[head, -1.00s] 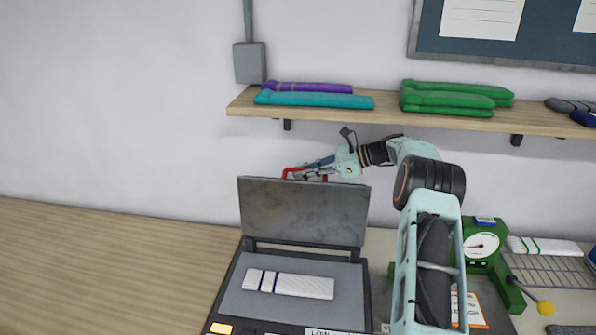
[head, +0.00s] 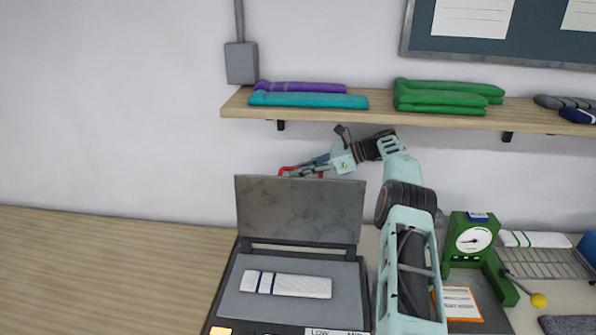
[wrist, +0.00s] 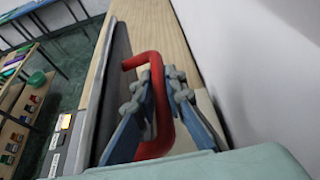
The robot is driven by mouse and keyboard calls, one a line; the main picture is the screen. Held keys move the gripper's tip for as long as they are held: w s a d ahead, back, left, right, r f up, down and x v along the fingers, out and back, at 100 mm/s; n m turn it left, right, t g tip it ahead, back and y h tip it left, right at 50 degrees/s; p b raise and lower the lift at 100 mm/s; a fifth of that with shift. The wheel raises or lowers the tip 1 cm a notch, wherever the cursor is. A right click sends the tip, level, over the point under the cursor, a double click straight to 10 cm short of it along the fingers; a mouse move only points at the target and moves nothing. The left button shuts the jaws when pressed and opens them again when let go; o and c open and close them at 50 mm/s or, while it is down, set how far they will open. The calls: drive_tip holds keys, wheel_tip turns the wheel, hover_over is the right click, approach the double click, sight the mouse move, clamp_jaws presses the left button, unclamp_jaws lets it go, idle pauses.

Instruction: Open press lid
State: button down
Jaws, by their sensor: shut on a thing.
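The press lid (head: 300,210) stands raised, close to upright, at the back of the dark press base (head: 240,300). A white sock with dark blue stripes (head: 305,286) lies flat on the grey bed of the press. The lid's red handle (wrist: 128,62) runs between the fingers of my gripper (wrist: 163,80) in the wrist view. My gripper (head: 308,170) is shut on the handle behind the lid's top edge in the head view. The lid partly hides the handle there. The lid's edge also shows in the wrist view (wrist: 112,75).
A wooden shelf (head: 380,117) with folded purple, teal and green socks is on the wall just above my gripper. A green dial scale (head: 470,238) and a wire rack (head: 535,262) stand right of the press. The wooden counter (head: 100,270) at left is clear.

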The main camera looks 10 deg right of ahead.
drive_tip(key=shift+w+r, duration=0.2)
drive_tip(key=shift+r, duration=0.25)
drive_tip(key=c, duration=2)
unclamp_jaws()
drive_tip(key=shift+f, duration=0.1)
drive_tip(key=shift+o, duration=0.2)
drive_tip(key=shift+f, duration=0.15)
drive_tip(key=shift+s, duration=0.15)
